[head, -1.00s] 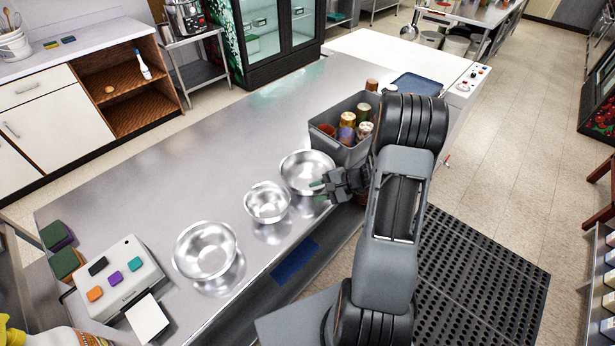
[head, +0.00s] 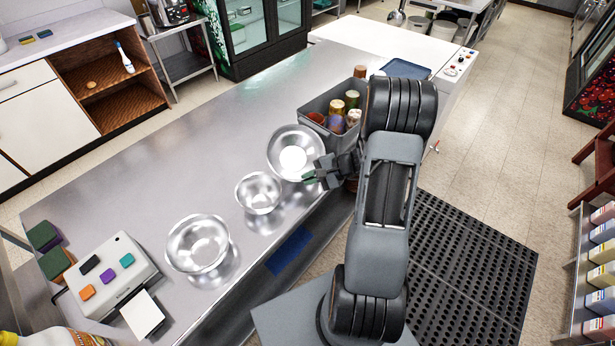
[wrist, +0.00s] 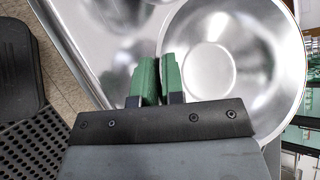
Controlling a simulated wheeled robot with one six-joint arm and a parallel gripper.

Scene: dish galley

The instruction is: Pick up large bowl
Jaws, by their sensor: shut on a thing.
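Three shiny metal bowls stand in a row along the steel counter. The large bowl (head: 281,143) is the farthest of them, beside the grey bin. My gripper (head: 313,176) is at its near right rim, and its green fingers are shut on that rim. The bowl looks tilted and seems a little above the counter. In the wrist view the large bowl (wrist: 262,70) fills the right side, with the green fingers (wrist: 171,78) close together at its left edge. A small bowl (head: 259,191) is in the middle and another bowl (head: 198,246) is at the near left.
A grey bin (head: 326,104) with several cups stands just behind the large bowl. A white box with coloured buttons (head: 106,272) and sponges (head: 46,237) are at the near left. The counter's left middle is clear.

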